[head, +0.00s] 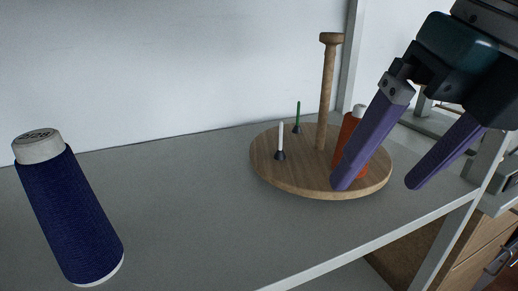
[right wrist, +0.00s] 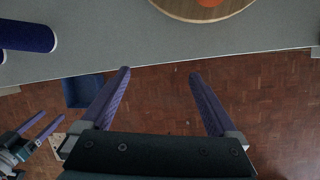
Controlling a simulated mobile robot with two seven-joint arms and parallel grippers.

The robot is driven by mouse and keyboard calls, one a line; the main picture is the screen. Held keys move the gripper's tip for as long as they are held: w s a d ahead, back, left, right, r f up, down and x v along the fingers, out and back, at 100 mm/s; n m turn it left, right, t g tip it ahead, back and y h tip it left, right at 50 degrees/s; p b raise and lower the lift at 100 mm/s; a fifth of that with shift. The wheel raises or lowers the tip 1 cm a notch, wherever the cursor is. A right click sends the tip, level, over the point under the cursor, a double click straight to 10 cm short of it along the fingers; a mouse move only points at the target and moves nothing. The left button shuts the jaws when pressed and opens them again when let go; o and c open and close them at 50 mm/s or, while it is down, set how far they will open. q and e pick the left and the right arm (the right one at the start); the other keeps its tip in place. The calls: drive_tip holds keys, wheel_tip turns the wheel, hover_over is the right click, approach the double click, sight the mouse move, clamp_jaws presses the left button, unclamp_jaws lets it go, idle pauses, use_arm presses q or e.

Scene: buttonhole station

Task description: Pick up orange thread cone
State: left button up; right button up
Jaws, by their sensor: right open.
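The orange thread cone (head: 348,128) stands on the round wooden stand (head: 290,182), partly hidden behind one finger of my right gripper. Its pale top shows above that finger. My right gripper (head: 375,187) is open and empty, in front of and to the right of the cone, apparently not around it. In the right wrist view, my right gripper (right wrist: 160,73) hangs over the floor beyond the shelf edge. The cone (right wrist: 208,2) shows only as an orange patch at the top edge. My left gripper (right wrist: 41,125) is at lower left there, fingers apart and empty.
A large navy thread cone (head: 70,215) stands on the grey shelf (head: 190,220) at left. The stand has a tall wooden post (head: 327,95), a white-pin holder (head: 281,140) and a green-pin holder (head: 297,118). A blue bin (right wrist: 85,92) sits below the shelf. The shelf's middle is clear.

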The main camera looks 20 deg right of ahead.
sight(364, 109)
drive_tip(key=w+d, duration=0.2)
drive_tip(key=w, duration=0.2)
drive_tip(key=w+d+h+p, duration=0.1)
drive_tip(key=w+d, duration=0.2)
drive_tip(key=w, duration=0.1)
drive_tip(key=w+d+m+h+p, duration=0.1)
drive_tip(key=w+d, duration=0.1)
drive_tip(key=w, duration=0.2)
drive_tip(key=shift+w+d+r, duration=0.1)
drive_tip(key=shift+w+d, duration=0.1)
drive_tip(key=shift+w, duration=0.1)
drive_tip(key=shift+w+x, duration=0.25)
drive_tip(key=shift+x, duration=0.9)
drive_tip(key=shift+w+d+f+t, duration=0.2)
drive_tip(key=shift+f+t, duration=0.1)
drive_tip(key=shift+f, duration=0.1)
drive_tip(key=c, duration=1.4)
use_arm(q)
drive_tip(key=shift+w+a+r, duration=0.25)
drive_tip(key=shift+w+r, duration=0.05)
drive_tip(key=shift+r, duration=0.4)
use_arm(e)
clamp_jaws()
drive_tip(key=shift+r, duration=0.15)
